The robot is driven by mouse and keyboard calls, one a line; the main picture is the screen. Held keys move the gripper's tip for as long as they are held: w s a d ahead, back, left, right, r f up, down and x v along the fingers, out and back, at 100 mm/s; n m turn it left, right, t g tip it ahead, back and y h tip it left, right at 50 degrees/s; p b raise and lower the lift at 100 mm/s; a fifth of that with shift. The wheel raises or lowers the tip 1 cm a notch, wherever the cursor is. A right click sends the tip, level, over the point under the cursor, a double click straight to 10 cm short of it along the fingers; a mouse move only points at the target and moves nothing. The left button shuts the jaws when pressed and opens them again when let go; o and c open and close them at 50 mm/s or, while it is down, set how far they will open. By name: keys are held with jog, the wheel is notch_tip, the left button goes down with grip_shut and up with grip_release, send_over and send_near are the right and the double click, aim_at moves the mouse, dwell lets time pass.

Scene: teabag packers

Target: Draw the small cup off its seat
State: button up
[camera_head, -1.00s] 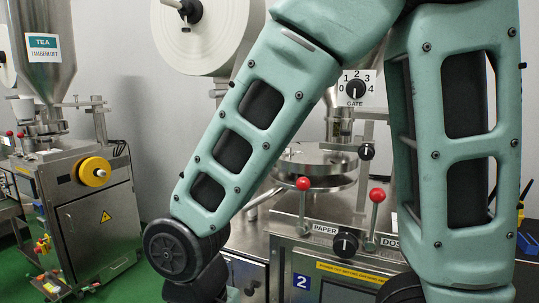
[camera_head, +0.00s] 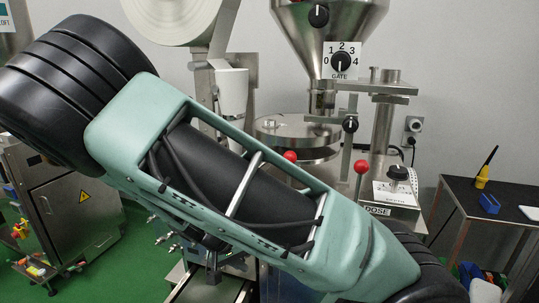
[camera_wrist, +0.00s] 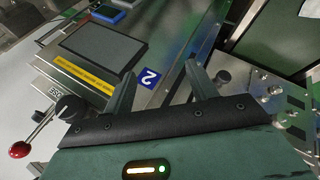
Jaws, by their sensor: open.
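My gripper (camera_wrist: 161,73) shows in the wrist view with its two fingers spread apart and nothing between them. It is over the steel front of the machine, beside the blue "2" label (camera_wrist: 148,79). A small dark round piece (camera_wrist: 222,77) is just right of the right finger; I cannot tell whether it is a knob or the small cup. No small cup can be made out for certain in either view. In the head view my arm crosses the machine and hides much of its front; my gripper cannot be made out there.
A red-balled lever (camera_wrist: 20,149) and a black knob (camera_wrist: 70,108) stand at the left in the wrist view. The head view shows the steel hopper (camera_head: 328,35), the dose box (camera_head: 392,197) and a dark side table (camera_head: 500,205) at the right.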

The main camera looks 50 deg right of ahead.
jog(key=w+d+r+m+t+h, duration=0.1)
jog(key=w+d+r+m+h, duration=0.25)
jog(key=d+r, duration=0.3)
jog(key=w+d+r+m+t+h+p, duration=0.25)
jog(key=w+r+h, duration=0.35)
jog(key=r, duration=0.6)
jog(key=t+h, duration=0.1)
jog(key=t, duration=0.1)
send_near(267, 123)
jog(key=shift+m+t+h, duration=0.25)
jog(key=shift+m, duration=0.15)
jog(key=d+p, duration=0.4)
jog(key=p, duration=0.2)
jog(key=shift+w+d+r, duration=0.1)
jog(key=d+p, duration=0.2)
jog(key=w+d+p, duration=0.1)
jog(key=d, duration=0.1)
jog(key=shift+d+p, duration=0.15)
jog(key=shift+p, duration=0.2)
jog(key=shift+d+f, duration=0.3)
jog(key=shift+d, duration=0.05)
